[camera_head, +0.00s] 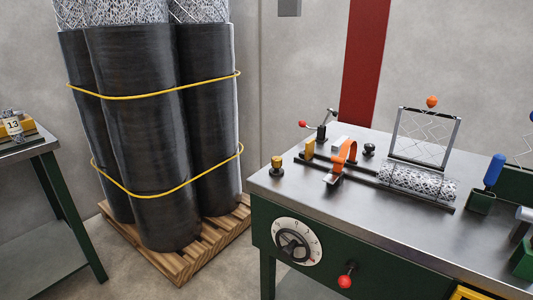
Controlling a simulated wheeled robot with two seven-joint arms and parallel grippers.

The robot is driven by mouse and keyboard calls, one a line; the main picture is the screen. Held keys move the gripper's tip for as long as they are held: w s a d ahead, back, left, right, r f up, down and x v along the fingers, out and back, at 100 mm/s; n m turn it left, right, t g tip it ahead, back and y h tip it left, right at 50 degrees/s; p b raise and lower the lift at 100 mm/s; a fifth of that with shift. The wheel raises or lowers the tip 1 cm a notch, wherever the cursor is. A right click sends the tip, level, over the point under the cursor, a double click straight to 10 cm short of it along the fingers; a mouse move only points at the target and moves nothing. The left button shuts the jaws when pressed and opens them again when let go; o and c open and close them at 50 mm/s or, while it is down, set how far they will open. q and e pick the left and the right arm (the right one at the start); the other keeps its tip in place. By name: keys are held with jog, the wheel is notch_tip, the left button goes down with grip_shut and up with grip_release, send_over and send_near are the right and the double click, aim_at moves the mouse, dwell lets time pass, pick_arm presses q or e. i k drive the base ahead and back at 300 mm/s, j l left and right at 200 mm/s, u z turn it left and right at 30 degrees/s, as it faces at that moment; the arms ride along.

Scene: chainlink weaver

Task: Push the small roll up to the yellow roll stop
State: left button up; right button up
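The small roll (418,182) is a short bundle of silvery wire mesh. It lies on its side on two dark rails (362,178) on the metal-topped bench. A small yellow block (309,149), which looks like the roll stop, stands at the left end of the rails. An orange strap-like piece (345,156) arches over the rails within that gap. Neither of my grippers shows in the head view.
A framed mesh panel with an orange knob (432,102) stands behind the roll. A blue-handled tool (494,171) is at its right. A red-knobbed lever (317,128) and a yellow-topped knob (277,165) are at the left. Black wrapped rolls (140,140) stand on a pallet.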

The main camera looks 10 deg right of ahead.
aim_at(439, 188)
jog(key=z, duration=1.45)
